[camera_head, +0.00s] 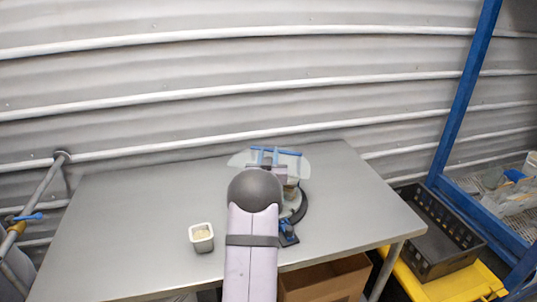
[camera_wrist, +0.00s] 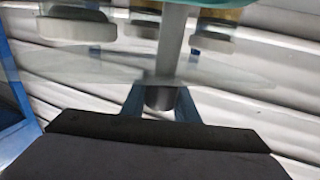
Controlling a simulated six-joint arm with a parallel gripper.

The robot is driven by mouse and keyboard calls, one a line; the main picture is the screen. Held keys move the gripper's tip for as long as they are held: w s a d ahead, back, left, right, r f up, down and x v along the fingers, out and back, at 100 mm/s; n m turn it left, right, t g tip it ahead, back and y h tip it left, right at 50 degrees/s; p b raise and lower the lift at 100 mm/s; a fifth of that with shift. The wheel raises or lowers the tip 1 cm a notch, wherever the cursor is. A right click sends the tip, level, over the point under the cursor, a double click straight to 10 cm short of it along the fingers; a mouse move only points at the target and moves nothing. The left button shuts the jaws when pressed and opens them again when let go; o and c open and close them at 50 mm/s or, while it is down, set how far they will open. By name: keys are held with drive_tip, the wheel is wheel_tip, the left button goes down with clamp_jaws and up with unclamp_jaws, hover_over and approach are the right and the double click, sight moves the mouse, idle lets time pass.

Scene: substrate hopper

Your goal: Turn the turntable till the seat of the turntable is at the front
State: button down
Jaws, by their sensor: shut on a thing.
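The turntable stands near the back right of the grey table, largely hidden behind my arm in the head view. Its clear, see-through plate (camera_head: 295,163) shows above a dark round base (camera_head: 299,208). A small blue and dark piece (camera_head: 288,236) is at the base's front. In the wrist view my gripper (camera_wrist: 160,105) has its two blue fingers shut on a short dark peg (camera_wrist: 160,97), below the clear plate (camera_wrist: 100,67) and a grey post (camera_wrist: 173,40). I cannot tell which part is the seat.
A small white pot (camera_head: 201,238) with pale contents stands on the table (camera_head: 135,215) left of my arm. A black crate (camera_head: 440,238) on a yellow surface and a blue frame (camera_head: 465,90) are at the right. A cardboard box (camera_head: 325,282) is below the front edge.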

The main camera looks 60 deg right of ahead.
drive_tip(key=shift+w+f+n+t+y+b, duration=0.1)
drive_tip(key=shift+n+t+y+b, duration=0.4)
drive_tip(key=shift+n+t+b, duration=0.3)
drive_tip(key=shift+w+a+n+t+y+b, duration=0.15)
drive_tip(key=shift+n+t+y+b, duration=0.1)
drive_tip(key=shift+n+t+y, duration=0.3)
drive_tip(key=shift+w+a+n+t+y+b, duration=0.1)
drive_tip(key=shift+n+t+y+b, duration=0.2)
drive_tip(key=shift+t, duration=0.35)
drive_tip(key=shift+w+a+r+n+t+y+p, duration=0.15)
drive_tip(key=shift+n+t+y+p, duration=0.15)
drive_tip(key=shift+n+t+y, duration=0.4)
drive_tip(key=shift+w+a+r+n+t+y+p, duration=0.15)
drive_tip(key=shift+n+t+y+p, duration=0.25)
drive_tip(key=shift+t+y, duration=0.3)
drive_tip(key=shift+w+a+f+n+t+y+p, duration=0.2)
drive_tip(key=shift+n+t+y, duration=0.3)
drive_tip(key=shift+n+y, duration=0.45)
drive_tip(key=shift+w+a+r+n+t+y+p, duration=0.1)
drive_tip(key=shift+a+n+t+y+p, duration=0.15)
drive_tip(key=shift+n+t+y, duration=0.65)
drive_tip(key=shift+a+g+y, duration=0.15)
drive_tip(key=shift+g+y, duration=0.15)
drive_tip(key=shift+y, duration=0.5)
drive_tip(key=c, duration=1.4)
unclamp_jaws()
